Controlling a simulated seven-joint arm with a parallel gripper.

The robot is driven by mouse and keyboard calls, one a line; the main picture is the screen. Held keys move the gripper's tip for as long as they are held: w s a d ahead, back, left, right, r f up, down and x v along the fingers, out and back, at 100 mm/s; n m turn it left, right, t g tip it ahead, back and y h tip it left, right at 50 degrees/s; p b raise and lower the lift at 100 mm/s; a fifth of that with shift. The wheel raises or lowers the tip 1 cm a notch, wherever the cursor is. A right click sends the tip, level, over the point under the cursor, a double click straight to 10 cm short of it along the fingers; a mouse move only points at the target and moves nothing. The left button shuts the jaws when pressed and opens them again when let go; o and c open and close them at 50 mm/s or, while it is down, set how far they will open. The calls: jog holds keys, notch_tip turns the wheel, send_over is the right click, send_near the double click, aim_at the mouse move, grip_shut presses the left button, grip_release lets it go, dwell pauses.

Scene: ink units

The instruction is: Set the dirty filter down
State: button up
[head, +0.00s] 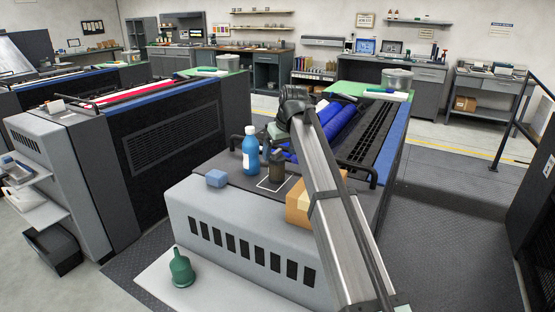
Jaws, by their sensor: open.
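A small dark cylinder (277,168), which may be the dirty filter, stands upright on the dark top of the near grey unit. It is beside a white-outlined square (268,186), partly over it as seen from here. My gripper (277,146) hangs just above the cylinder, pointing down and open. Its fingers are small and dark against the cylinder, so I cannot tell whether they touch it. My arm hides part of the unit's top to the right.
A blue bottle (250,152) with a white cap stands close left of the cylinder. A blue block (216,178) lies further left. An orange-brown box (298,207) sits to the right, partly behind my arm. A green funnel (181,269) stands on the lower pale ledge.

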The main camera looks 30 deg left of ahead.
jog(key=v, duration=0.6)
jog(key=shift+r, duration=0.3)
jog(key=shift+d, duration=0.15)
